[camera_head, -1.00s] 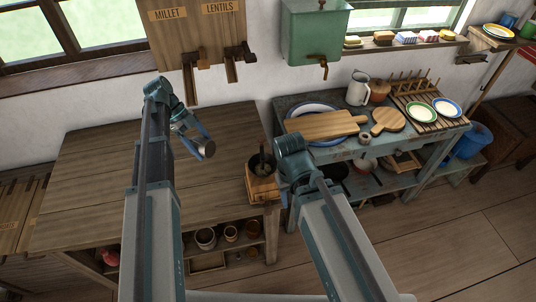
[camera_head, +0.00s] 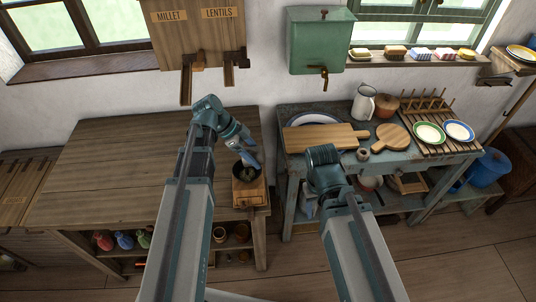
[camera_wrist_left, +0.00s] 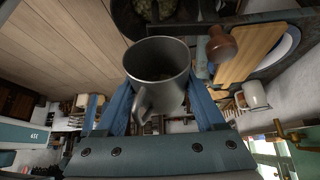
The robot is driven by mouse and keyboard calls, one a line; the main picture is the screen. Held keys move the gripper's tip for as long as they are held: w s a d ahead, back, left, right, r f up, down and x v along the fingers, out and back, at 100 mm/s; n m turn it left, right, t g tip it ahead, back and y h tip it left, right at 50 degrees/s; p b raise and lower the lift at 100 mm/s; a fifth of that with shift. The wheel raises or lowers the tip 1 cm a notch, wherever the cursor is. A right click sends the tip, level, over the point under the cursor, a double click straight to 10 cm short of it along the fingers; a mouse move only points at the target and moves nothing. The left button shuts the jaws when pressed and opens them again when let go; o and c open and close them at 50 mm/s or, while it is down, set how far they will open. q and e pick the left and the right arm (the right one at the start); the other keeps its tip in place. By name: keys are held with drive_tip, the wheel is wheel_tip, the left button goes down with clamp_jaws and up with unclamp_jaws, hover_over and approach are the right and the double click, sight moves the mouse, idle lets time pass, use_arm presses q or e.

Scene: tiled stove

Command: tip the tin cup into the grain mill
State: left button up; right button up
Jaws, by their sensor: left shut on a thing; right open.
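My left gripper (camera_head: 245,152) is shut on the grey tin cup (camera_wrist_left: 158,72); the left wrist view shows the cup between its blue fingers, handle toward the camera. I cannot tell whether anything is in the cup. The wooden grain mill (camera_head: 249,192) stands at the table's right end, with a dark round hopper on top. The cup is close above the hopper. In the left wrist view, the hopper (camera_wrist_left: 192,14) is just beyond the cup's rim, with pale contents, and the crank's wooden knob (camera_wrist_left: 222,45) is to its right. My right gripper (camera_head: 308,207) is open, mostly hidden by its arm.
The wooden table (camera_head: 110,170) is bare to the left of the mill. A blue-grey side table (camera_head: 290,160) on the right holds a cutting board (camera_head: 325,136), a white jug (camera_head: 364,102) and a plate rack. A green water tank (camera_head: 320,42) hangs on the wall.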

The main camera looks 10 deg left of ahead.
use_arm(q)
drive_tip(key=shift+a+h+b, duration=0.2)
drive_tip(key=shift+h+b, duration=0.2)
drive_tip(key=shift+b, duration=0.05)
drive_tip(key=shift+a+r+h+b, duration=0.15)
drive_tip(key=shift+h+b, duration=0.25)
drive_tip(key=shift+b, duration=0.1)
drive_tip(key=shift+s+r, duration=0.1)
drive_tip(key=shift+r, duration=0.1)
idle(1.4)
wheel_tip(320, 180, up, 6)
drive_tip(key=p, duration=0.6)
